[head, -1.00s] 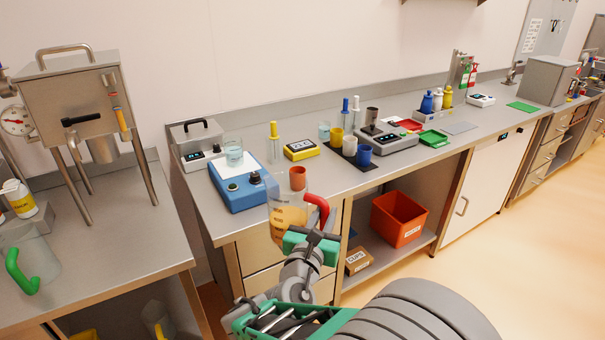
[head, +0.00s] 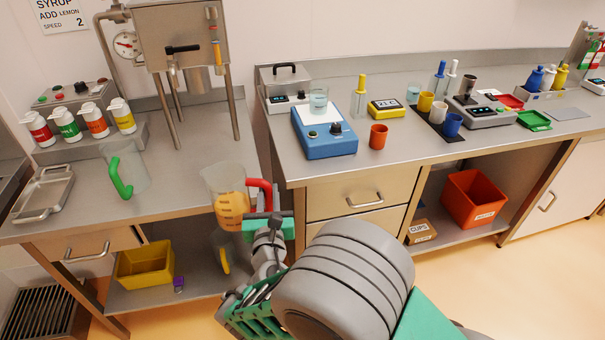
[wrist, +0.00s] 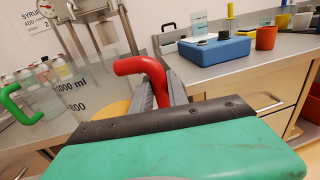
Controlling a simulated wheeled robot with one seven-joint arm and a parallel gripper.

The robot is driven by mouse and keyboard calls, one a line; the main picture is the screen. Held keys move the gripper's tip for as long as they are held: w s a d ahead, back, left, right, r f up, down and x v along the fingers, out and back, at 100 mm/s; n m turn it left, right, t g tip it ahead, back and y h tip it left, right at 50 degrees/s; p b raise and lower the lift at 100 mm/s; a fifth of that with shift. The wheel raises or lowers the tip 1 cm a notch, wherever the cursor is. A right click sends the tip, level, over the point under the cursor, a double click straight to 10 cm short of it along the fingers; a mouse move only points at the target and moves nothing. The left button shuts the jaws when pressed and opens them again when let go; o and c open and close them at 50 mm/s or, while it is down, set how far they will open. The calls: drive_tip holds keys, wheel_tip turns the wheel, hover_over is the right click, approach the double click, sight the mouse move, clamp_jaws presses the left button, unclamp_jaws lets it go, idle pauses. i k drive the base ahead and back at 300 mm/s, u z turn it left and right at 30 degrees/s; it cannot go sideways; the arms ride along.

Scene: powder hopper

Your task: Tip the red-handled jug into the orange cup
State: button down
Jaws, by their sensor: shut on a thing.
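The red-handled jug (head: 228,190) is clear, with orange liquid in its lower part. It looks upright. My gripper (head: 266,213) is shut on its red handle, which also shows in the wrist view (wrist: 148,70). The jug is held in front of the left counter's right end, left of the right counter's corner. The orange cup (head: 378,137) stands upright on the right counter near its front edge, to the right of and apart from the jug. It also shows in the wrist view (wrist: 266,38). The cup's contents cannot be made out.
A blue stirrer device (head: 325,143) with a beaker stands left of the cup. Yellow (head: 425,102), white and blue cups (head: 452,124) stand to its right. A green-handled jug (head: 125,168) and a steel hopper (head: 182,38) stand on the left counter.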

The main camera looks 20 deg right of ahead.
sight(378, 137)
drive_tip(key=u, duration=3.75)
drive_tip(key=k, duration=1.85)
drive_tip(key=z, duration=0.25)
